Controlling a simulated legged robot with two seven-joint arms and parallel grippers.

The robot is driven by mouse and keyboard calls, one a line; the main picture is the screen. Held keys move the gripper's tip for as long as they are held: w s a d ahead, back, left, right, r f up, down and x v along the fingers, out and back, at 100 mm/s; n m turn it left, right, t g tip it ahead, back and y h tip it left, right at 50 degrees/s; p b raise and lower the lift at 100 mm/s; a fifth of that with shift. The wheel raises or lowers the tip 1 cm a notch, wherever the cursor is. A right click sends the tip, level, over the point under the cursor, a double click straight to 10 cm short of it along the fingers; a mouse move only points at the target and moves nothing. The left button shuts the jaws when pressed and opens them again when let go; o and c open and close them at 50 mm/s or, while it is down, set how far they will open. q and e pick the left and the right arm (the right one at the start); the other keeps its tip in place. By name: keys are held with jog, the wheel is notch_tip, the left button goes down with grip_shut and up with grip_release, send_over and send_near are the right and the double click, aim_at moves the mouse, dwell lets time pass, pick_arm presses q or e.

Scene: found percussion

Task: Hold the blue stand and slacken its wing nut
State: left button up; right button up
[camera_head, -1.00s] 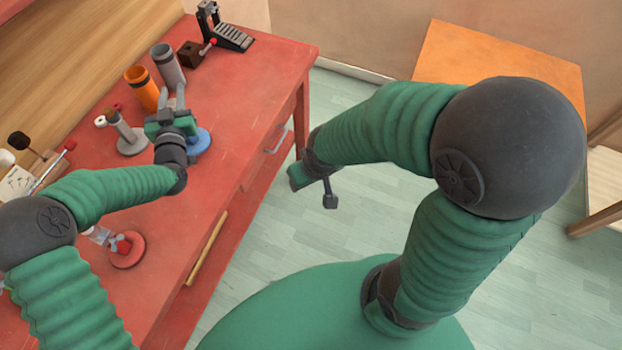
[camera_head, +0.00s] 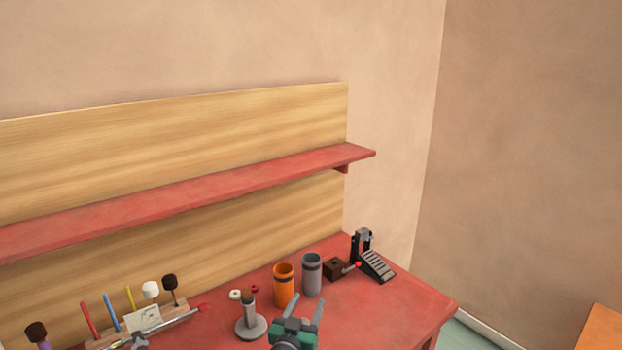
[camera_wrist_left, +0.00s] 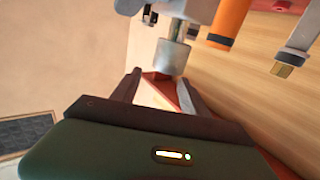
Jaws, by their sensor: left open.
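My left gripper (camera_head: 306,302) is at the bottom of the head view, above the red bench. Its two fingers point away from me and stand apart. In the left wrist view the same fingers (camera_wrist_left: 159,79) are open, with a grey cylinder (camera_wrist_left: 172,57) just beyond their tips. I cannot tell what that cylinder belongs to, or whether a finger touches it. The blue stand and its wing nut cannot be made out in either view now. My right gripper is out of view.
A grey-based stand (camera_head: 250,325) is left of my left gripper. An orange tube (camera_head: 284,286) and a grey tube (camera_head: 312,275) stand behind it, with a black pedal (camera_head: 376,264) farther right. Mallets and sticks fill the left. A red shelf (camera_head: 200,197) runs above the bench.

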pick_arm(q)
jog(key=s+a+f+n+g+y, duration=0.1)
jog(key=s+a+f+g+y, duration=0.1)
jog(key=s+a+g, duration=0.2)
jog(key=s+a+f+n+g+y, duration=0.1)
jog(key=s+a+g, duration=0.4)
jog(key=s, duration=1.5)
jog(key=s+a+f+n+g+y, duration=0.1)
jog(key=s+a+f+g, duration=0.4)
jog(key=s+a, duration=0.6)
jog(key=shift+s+a+n+y, duration=0.35)
jog(key=shift+s+n+y, duration=0.05)
jog(key=shift+s+y, duration=0.55)
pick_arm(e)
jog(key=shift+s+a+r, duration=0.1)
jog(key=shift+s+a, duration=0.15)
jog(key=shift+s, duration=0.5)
pick_arm(q)
jog(key=shift+r, duration=0.1)
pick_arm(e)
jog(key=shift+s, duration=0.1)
